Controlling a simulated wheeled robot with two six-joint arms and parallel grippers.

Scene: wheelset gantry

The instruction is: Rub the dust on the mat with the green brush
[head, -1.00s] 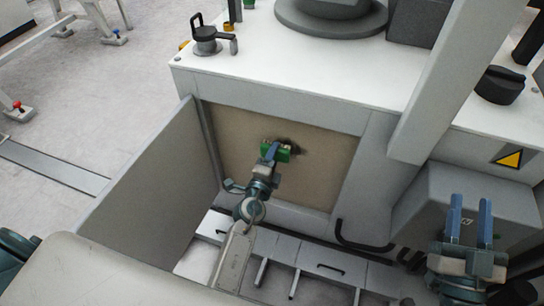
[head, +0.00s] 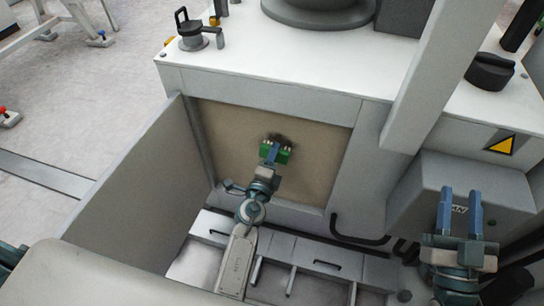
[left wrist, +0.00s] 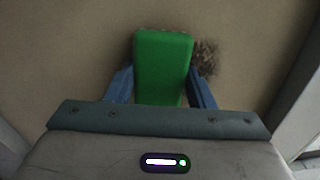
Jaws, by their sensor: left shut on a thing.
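My left gripper (head: 270,153) is shut on the green brush (head: 283,155), with one finger on each side of it in the left wrist view (left wrist: 162,62). The brush is at the tan mat (head: 230,150), an upright panel inside the machine's front recess. I cannot tell for sure whether its bristles touch the mat. The dust (head: 283,138) is a dark smudge on the mat just above the brush. In the left wrist view the dust (left wrist: 206,58) shows beside the brush's right edge, partly hidden by it. My right gripper (head: 460,213) is open and empty at the right.
A grey open door panel (head: 140,185) stands left of the recess. A white machine top (head: 235,70) overhangs the mat. A grey box (head: 490,195) is behind my right gripper.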

